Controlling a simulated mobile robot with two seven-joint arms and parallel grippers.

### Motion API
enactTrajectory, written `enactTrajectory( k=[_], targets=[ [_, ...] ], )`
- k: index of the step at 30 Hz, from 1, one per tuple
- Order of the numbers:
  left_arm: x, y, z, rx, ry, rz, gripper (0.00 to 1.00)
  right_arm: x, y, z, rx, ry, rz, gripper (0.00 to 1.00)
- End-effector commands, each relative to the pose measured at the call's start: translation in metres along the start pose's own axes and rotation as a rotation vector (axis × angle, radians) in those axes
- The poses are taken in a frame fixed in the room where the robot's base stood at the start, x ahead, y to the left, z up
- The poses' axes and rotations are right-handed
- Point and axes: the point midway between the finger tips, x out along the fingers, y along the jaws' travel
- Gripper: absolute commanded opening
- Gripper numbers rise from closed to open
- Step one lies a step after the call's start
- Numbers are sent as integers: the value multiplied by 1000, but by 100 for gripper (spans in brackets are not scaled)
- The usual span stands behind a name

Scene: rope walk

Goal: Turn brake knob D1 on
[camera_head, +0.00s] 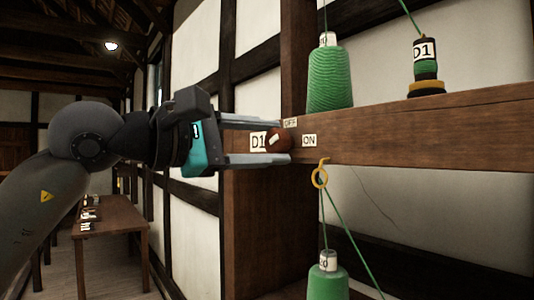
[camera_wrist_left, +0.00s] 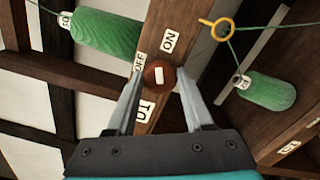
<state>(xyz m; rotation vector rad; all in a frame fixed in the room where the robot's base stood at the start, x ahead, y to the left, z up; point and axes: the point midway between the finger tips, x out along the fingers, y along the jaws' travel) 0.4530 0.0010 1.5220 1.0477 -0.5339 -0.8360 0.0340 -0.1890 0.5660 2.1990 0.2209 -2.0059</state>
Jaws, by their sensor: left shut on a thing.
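The brake knob D1 (camera_head: 279,139) is a round red-brown knob with a white mark, on the front of a wooden beam. It also shows in the left wrist view (camera_wrist_left: 158,78). A D1 label (camera_head: 258,142) is left of it, an OFF label (camera_head: 290,122) just above it and an ON label (camera_head: 309,141) to its right. I cannot tell which label the white mark points at. My left gripper (camera_head: 276,143) reaches in from the left, its fingers on either side of the knob and shut on it. My right gripper is not in view.
The beam (camera_head: 430,130) carries a green spool (camera_head: 330,80) and a smaller D1-labelled bobbin (camera_head: 425,70). A yellow ring (camera_head: 320,178) with a green cord hangs below the beam, near my fingers. Another green spool (camera_head: 327,283) is lower down. A table (camera_head: 115,222) stands back left.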

Motion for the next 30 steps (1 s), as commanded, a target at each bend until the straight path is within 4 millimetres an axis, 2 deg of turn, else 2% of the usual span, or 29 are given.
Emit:
enactTrajectory(
  k=[6, 15, 30],
  targets=[
    [0, -1, -1, 186, 1, -1, 0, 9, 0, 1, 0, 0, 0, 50],
    [0, 0, -1, 367, 1, -1, 0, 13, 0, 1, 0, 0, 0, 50],
    [0, 0, 0, 453, 1, -1, 0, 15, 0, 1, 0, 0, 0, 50]
  ],
)
